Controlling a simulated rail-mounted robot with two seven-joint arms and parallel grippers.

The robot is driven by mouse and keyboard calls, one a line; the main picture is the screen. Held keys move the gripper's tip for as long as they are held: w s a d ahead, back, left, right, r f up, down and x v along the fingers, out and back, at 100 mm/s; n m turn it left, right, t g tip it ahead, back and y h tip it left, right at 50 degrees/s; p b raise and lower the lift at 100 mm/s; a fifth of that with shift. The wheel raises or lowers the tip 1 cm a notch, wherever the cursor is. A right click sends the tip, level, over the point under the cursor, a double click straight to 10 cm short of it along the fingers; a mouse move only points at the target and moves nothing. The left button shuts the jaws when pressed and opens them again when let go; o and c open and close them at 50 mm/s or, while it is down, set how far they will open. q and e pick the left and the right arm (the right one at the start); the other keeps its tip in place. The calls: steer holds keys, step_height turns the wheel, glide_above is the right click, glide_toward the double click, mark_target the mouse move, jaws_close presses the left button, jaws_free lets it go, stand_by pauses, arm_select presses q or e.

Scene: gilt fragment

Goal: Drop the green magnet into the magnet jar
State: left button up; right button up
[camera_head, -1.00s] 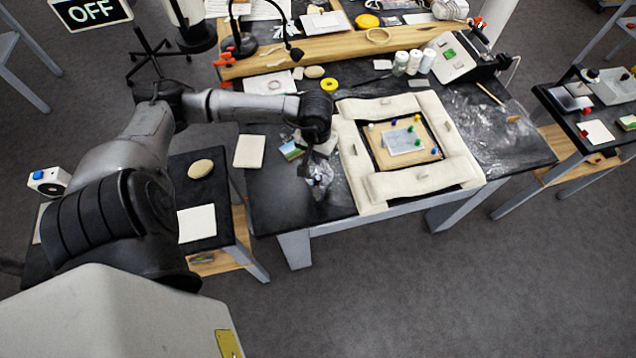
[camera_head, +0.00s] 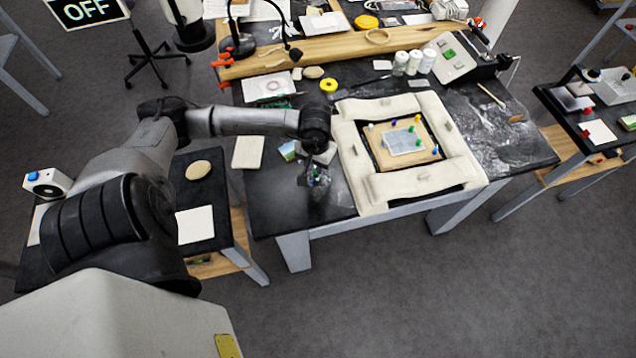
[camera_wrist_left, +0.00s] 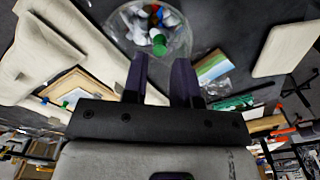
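The magnet jar (camera_head: 319,186) is a clear round container near the table's front left. In the left wrist view the jar (camera_wrist_left: 178,42) holds several white, blue, red, green and orange pieces. My left gripper (camera_head: 313,170) is just above it, pointing down. In the left wrist view its two dark fingers (camera_wrist_left: 161,60) stand apart with nothing seen between them. A green piece (camera_wrist_left: 160,39) shows inside the jar's outline beyond the fingertips; whether it is the task's magnet I cannot tell. Green magnets (camera_head: 417,143) also stand on the framed board. My right gripper is not in view.
Padded cream bolsters (camera_head: 352,170) surround the framed board (camera_head: 383,160) right of the jar. A small colourful box (camera_head: 289,151) and a cream pad (camera_head: 248,152) lie to the left. White bottles (camera_head: 400,63) stand at the back.

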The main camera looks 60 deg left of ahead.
arm_select(q)
steer(key=o, duration=0.3)
step_height(320, 180, up, 14)
steer(key=shift+f+b, duration=0.1)
steer(key=shift+b, duration=0.2)
stand_by(0.4)
stand_by(0.6)
